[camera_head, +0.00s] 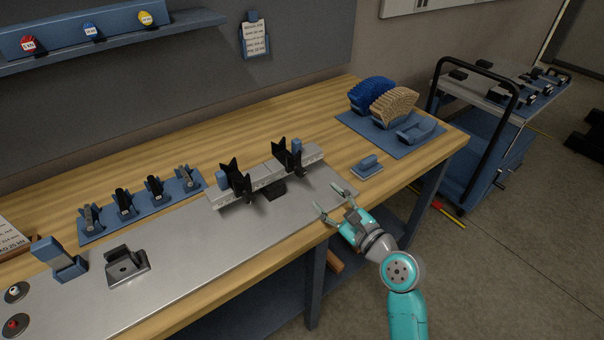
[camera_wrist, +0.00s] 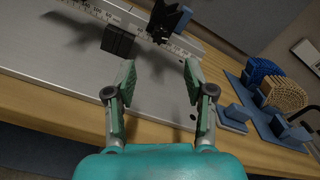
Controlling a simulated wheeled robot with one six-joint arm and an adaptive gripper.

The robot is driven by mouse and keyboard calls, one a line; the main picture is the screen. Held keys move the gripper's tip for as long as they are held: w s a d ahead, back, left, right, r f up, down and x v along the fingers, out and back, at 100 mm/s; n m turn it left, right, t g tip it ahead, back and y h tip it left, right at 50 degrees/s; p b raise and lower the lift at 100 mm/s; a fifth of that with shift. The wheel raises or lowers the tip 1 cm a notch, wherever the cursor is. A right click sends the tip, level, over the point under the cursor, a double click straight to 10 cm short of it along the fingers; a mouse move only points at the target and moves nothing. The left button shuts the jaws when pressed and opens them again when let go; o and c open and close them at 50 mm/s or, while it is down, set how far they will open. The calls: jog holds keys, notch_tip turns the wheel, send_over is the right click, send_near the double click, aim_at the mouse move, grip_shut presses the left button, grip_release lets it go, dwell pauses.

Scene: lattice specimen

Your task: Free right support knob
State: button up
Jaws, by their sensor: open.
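The right support (camera_head: 287,158) is a black forked piece standing on a ruled metal rail (camera_head: 222,195), with a blue part behind it. In the wrist view the right support (camera_wrist: 168,18) is at the top, cut by the frame edge. Its knob is small and dark; I cannot make it out clearly from the support. The left support (camera_head: 236,180) stands further left on the rail. My gripper (camera_head: 329,199) is open and empty at the front edge of the bench, apart from the support and in front of it. In the wrist view my gripper (camera_wrist: 159,68) shows bare plate between its fingers.
A black block (camera_head: 272,188) sits at the rail's front middle. A small blue block (camera_head: 368,165) lies to the right. A blue mat (camera_head: 402,145) holds blue and tan lattice pieces. Black fixtures stand on a blue tray (camera_head: 88,232) at left. The front right plate is clear.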

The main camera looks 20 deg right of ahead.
aim_at(303, 175)
jog(key=m, duration=0.5)
jog(key=shift+w+a, duration=0.1)
jog(key=shift+w, duration=0.05)
jog(key=shift+m, duration=0.3)
jog(key=x, duration=1)
jog(key=shift+w+a, duration=0.1)
jog(key=shift+w, duration=0.25)
grip_shut()
